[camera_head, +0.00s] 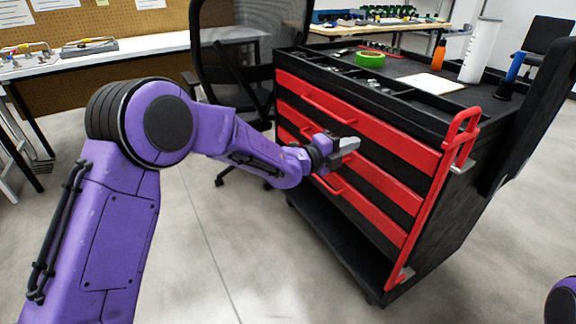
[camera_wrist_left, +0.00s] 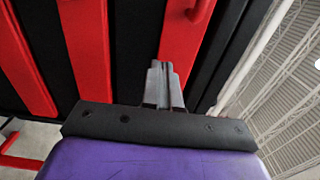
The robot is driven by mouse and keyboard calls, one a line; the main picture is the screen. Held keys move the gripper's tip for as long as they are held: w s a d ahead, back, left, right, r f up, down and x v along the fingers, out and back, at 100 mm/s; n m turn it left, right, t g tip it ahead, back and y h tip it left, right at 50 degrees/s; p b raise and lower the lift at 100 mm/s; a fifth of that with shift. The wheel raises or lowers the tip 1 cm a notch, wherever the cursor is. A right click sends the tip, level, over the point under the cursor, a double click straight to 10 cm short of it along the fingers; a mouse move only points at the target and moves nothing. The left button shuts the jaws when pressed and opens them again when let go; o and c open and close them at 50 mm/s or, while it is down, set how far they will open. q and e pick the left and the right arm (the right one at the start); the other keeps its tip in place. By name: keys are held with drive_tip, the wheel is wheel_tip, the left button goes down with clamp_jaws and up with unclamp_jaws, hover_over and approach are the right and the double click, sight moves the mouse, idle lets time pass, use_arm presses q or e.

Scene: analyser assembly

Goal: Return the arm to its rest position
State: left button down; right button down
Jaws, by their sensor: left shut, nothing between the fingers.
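My left arm (camera_head: 240,145) is purple and reaches in from the left, bent at the elbow. My left gripper (camera_head: 352,144) is shut and empty, held in front of the red drawer fronts of the black tool cart (camera_head: 440,123). In the left wrist view the two fingers of the gripper (camera_wrist_left: 164,68) lie together, pointing toward the black and red cart front. I cannot tell the exact gap between fingertips and drawers. My right gripper is not in view; only a small purple piece of my body shows at the lower right edge.
The cart top holds a green tape roll (camera_head: 370,59), an orange bottle (camera_head: 438,55) and a white cylinder (camera_head: 480,50). An office chair (camera_head: 250,60) stands behind my forearm. A white workbench (camera_head: 130,47) is at the back left. The floor (camera_head: 230,250) before the cart is clear.

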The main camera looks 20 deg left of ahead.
use_arm(q)
drive_tip(key=v, duration=1)
drive_tip(key=s+a+f+n+g+y, duration=0.1)
drive_tip(key=s+a+f+n+y, duration=0.25)
drive_tip(key=f+n, duration=0.5)
drive_tip(key=s+a+f+n+g+y, duration=0.15)
drive_tip(key=s+f+n+y, duration=0.25)
drive_tip(key=f+n, duration=0.45)
drive_tip(key=s+a+f+n+g+y, duration=0.1)
drive_tip(key=s+a+f+n+y, duration=0.2)
drive_tip(key=f+n, duration=0.5)
drive_tip(key=s+a+f+n+g+y, duration=0.3)
drive_tip(key=s+f, duration=0.4)
drive_tip(key=s, duration=0.7)
drive_tip(key=s+a+f+n+g, duration=0.1)
drive_tip(key=s+f+n+g, duration=0.5)
drive_tip(key=s, duration=0.8)
wheel_tip(320, 180, up, 23)
drive_tip(key=m+p, duration=0.2)
drive_tip(key=p, duration=2.3)
drive_tip(key=shift+s+r+t, duration=0.2)
drive_tip(key=shift+t, duration=0.25)
